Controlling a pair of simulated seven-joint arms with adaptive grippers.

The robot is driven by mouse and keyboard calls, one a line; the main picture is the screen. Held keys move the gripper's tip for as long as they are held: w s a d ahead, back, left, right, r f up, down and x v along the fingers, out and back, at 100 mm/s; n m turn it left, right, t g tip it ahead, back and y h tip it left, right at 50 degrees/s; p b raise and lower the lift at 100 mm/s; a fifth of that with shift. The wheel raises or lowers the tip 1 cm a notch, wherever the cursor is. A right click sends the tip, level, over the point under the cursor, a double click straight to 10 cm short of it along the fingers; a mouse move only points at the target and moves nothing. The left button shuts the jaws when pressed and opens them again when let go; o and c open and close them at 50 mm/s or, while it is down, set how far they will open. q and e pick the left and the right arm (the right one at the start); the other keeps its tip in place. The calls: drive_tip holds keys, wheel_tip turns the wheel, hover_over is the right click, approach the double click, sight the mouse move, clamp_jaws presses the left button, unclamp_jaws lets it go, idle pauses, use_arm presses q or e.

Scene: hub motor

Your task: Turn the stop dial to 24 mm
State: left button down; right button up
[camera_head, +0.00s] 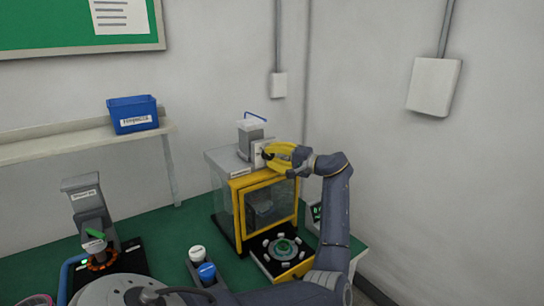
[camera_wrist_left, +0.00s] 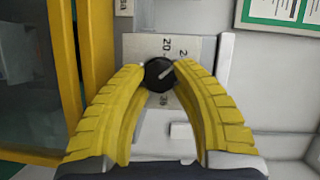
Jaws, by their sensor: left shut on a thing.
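The stop dial (camera_wrist_left: 158,74) is a round black knob with a white pointer line, on a pale scale plate (camera_wrist_left: 140,48). The pointer tilts to the upper right, towards a partly hidden number beginning with 2. The number 20 shows above the knob and 36 below it. My left gripper (camera_wrist_left: 160,66) has its yellow fingers closed on the knob from both sides. In the head view my left gripper (camera_head: 268,153) is at the plate on top of the yellow-framed press (camera_head: 236,210); the knob is hidden there. My right gripper is not in view.
A dark fixture with a round green-centred nest (camera_head: 284,248) stands in front of the press. A grey stand (camera_head: 88,205) is at the left. A blue bin (camera_head: 133,114) sits on the shelf.

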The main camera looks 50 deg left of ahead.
use_arm(q)
drive_tip(key=shift+m, duration=0.3)
idle(0.4)
drive_tip(key=c, duration=1)
unclamp_jaws()
drive_tip(key=v, duration=1.2)
drive_tip(key=shift+w+f, duration=0.15)
